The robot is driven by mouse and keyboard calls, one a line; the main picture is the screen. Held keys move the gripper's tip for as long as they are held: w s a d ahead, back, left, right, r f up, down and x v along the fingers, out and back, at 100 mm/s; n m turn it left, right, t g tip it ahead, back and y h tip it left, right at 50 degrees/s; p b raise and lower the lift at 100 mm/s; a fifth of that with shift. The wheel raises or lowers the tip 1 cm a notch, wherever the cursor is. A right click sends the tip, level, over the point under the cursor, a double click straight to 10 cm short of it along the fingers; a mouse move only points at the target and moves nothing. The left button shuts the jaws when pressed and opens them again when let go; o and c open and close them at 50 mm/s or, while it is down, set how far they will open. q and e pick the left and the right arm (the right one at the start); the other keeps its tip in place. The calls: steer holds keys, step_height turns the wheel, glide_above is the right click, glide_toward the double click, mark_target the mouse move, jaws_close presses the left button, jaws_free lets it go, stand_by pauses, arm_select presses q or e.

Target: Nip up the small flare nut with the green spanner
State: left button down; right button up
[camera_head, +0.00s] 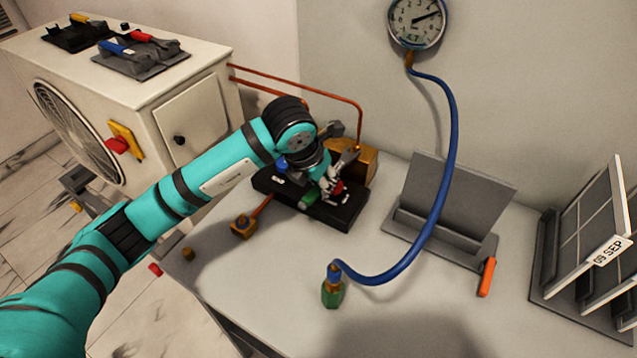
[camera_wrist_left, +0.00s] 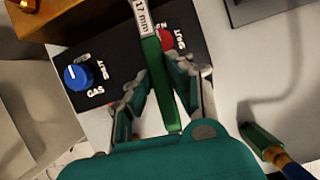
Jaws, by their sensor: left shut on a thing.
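The green spanner (camera_wrist_left: 166,85) is between the fingers of my left gripper (camera_wrist_left: 160,98), its grey head marked 17 mm pointing up and out of the top edge of the left wrist view. In the head view its green handle (camera_head: 310,198) shows beside my left gripper (camera_head: 332,184), over the black valve block (camera_head: 347,217) and near the brass block (camera_head: 367,164). My left gripper is shut on the spanner. I cannot make out the small flare nut or whether the spanner touches it. My right gripper is not in view.
The valve block has a blue knob (camera_wrist_left: 77,76) and a red knob (camera_wrist_left: 166,39). A blue hose (camera_head: 448,170) runs from the gauge (camera_head: 416,22) to a green fitting (camera_head: 332,290) on the bench. A grey stand (camera_head: 456,195) is right of my arm. The bench front is mostly clear.

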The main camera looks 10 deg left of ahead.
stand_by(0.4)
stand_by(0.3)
arm_select(q)
steer(key=shift+b, duration=0.45)
steer(key=shift+w, duration=0.1)
stand_by(0.5)
steer(key=shift+w+d+b, duration=0.45)
steer(key=shift+w+d, duration=0.05)
steer(key=shift+w, duration=0.35)
stand_by(0.3)
steer(key=c, duration=1.9)
jaws_free()
jaws_close()
